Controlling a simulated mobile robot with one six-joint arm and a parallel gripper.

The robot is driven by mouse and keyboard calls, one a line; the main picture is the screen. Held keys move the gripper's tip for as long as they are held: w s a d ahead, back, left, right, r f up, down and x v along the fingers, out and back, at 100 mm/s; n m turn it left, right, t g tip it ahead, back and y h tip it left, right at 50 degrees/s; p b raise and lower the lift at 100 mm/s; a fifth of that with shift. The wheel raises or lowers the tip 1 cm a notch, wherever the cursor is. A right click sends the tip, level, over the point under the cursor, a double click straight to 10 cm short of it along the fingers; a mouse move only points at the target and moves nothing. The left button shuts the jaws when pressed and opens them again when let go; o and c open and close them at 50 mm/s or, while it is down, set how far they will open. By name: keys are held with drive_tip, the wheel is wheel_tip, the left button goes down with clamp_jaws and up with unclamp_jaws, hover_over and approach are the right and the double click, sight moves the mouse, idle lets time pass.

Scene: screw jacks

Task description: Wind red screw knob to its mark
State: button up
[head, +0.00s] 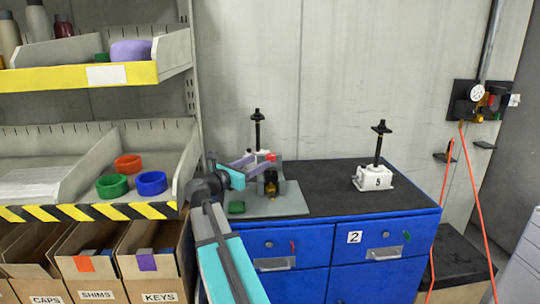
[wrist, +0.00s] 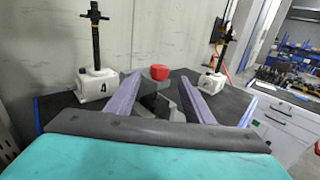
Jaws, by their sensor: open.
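A red knob (head: 270,158) shows at the back left of the cabinet top, by the grey fixture (head: 291,201). In the wrist view the red knob (wrist: 159,72) appears between and beyond my fingertips, above grey parts of the fixture. My gripper (head: 256,164) is open, with its purple fingers spread and nothing between them. In the wrist view my gripper (wrist: 160,79) points toward the knob; I cannot tell whether it touches. A white screw jack marked 4 (wrist: 95,87) stands to the left, with a tall black screw. No mark for the knob is discernible.
A second white jack, marked 5 (head: 373,179), stands upright at the right of the dark top. Shelving with colored rings (head: 151,183) stands left. The dark top between fixture and jack 5 is clear.

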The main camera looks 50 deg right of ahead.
sight(269, 157)
drive_tip(key=d, duration=0.2)
drive_tip(key=d+p, duration=0.1)
drive_tip(key=d, duration=0.5)
drive_tip(key=shift+w+d+p, duration=0.2)
drive_tip(key=shift+w+p, duration=0.15)
drive_tip(key=shift+p, duration=0.05)
drive_tip(key=c, duration=1.1)
drive_tip(key=shift+o, duration=0.2)
drive_tip(key=shift+s+r+n+t+p, duration=0.15)
drive_tip(key=shift+n+t+p, duration=0.4)
drive_tip(key=shift+t, duration=0.35)
